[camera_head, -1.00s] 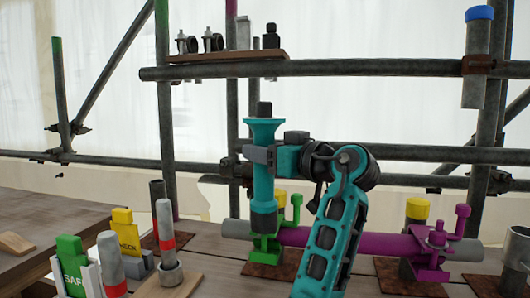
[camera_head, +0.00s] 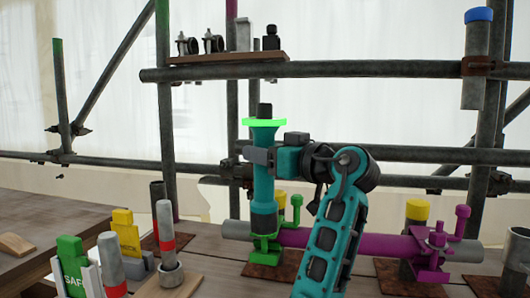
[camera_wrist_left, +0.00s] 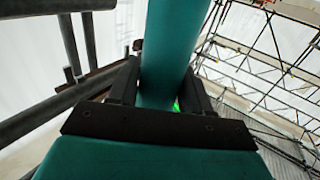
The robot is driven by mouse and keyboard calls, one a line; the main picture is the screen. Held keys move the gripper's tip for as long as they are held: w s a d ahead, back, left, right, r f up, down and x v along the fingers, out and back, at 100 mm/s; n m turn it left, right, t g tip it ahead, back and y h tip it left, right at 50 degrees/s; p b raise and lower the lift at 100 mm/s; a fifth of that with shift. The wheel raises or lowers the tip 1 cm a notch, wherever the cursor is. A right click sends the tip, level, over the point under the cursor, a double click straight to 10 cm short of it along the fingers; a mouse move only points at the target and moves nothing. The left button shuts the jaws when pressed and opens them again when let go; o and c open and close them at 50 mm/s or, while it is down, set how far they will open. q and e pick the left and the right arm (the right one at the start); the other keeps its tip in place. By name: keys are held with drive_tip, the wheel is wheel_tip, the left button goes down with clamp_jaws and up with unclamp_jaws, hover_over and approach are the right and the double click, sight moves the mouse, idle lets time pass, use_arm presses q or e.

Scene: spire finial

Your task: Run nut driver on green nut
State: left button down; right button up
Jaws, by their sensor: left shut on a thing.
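The teal nut driver (camera_head: 263,190) stands upright, and its top flange (camera_head: 264,122) glows bright green. My left gripper (camera_head: 263,157) is shut around the driver's upper shaft. The driver (camera_wrist_left: 172,45) also shows between the fingers of the left gripper (camera_wrist_left: 158,85) in the left wrist view. The driver's wide lower end is over the green clamp (camera_head: 267,248) on the horizontal pipe. The green nut itself is hidden under that end, and I cannot tell how far it is seated. My right gripper is not in view.
A purple clamp (camera_head: 432,247) sits at the pipe's right. A green SAFE tag (camera_head: 71,266), a yellow tag (camera_head: 126,232) and red-banded cylinders stand at the left. A shelf (camera_head: 230,58) with small parts and scaffold tubes (camera_head: 340,69) are behind the driver.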

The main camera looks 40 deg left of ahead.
use_arm(q)
drive_tip(key=shift+w+f, duration=0.1)
drive_tip(key=shift+f, duration=0.15)
